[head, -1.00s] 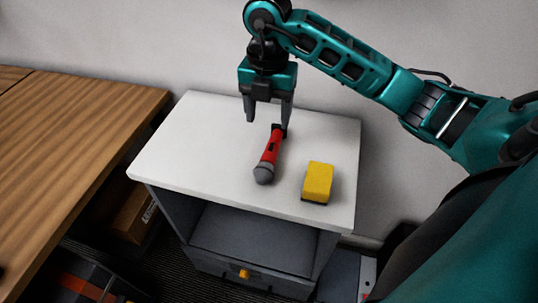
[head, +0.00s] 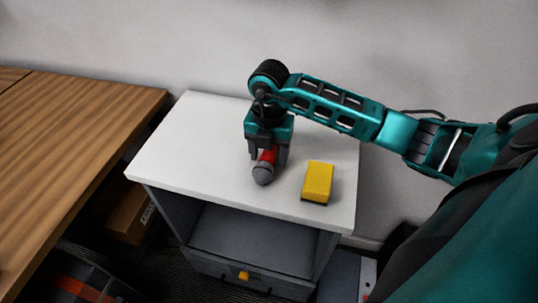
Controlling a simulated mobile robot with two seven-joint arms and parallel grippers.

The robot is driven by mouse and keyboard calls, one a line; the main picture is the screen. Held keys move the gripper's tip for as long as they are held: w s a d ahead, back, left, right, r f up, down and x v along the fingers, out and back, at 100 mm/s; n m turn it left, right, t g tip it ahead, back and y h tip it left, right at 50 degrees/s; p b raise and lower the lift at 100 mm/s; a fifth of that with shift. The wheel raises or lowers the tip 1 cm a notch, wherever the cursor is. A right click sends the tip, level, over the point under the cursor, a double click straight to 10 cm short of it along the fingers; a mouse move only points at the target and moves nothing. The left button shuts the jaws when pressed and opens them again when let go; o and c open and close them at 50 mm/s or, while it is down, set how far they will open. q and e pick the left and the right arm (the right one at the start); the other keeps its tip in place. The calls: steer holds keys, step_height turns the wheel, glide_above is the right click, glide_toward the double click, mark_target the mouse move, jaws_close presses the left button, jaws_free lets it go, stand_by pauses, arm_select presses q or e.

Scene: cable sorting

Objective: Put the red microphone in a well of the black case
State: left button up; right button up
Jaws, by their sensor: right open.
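The red microphone (head: 264,168) lies on the white top of a small cabinet, its grey head toward me. Its rear part is hidden under my right gripper. My right gripper (head: 268,160) points down over the microphone, open, with one finger on each side of its red body. I cannot tell whether the fingers touch it. A dark case with an orange-red stripe (head: 70,283) shows in part on the floor at the lower left; I cannot tell whether it is the black case, and no wells show. My left gripper is not in view.
A yellow sponge-like block (head: 318,181) lies on the white cabinet top (head: 180,150), right of the microphone. A wooden table (head: 60,150) stands at the left, with a cardboard box (head: 130,215) on the floor beside it. The left part of the cabinet top is clear.

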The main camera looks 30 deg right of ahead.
jaws_close()
stand_by(0.6)
steer(key=shift+r, duration=0.1)
step_height(320, 180, up, 20)
steer(key=p, duration=0.3)
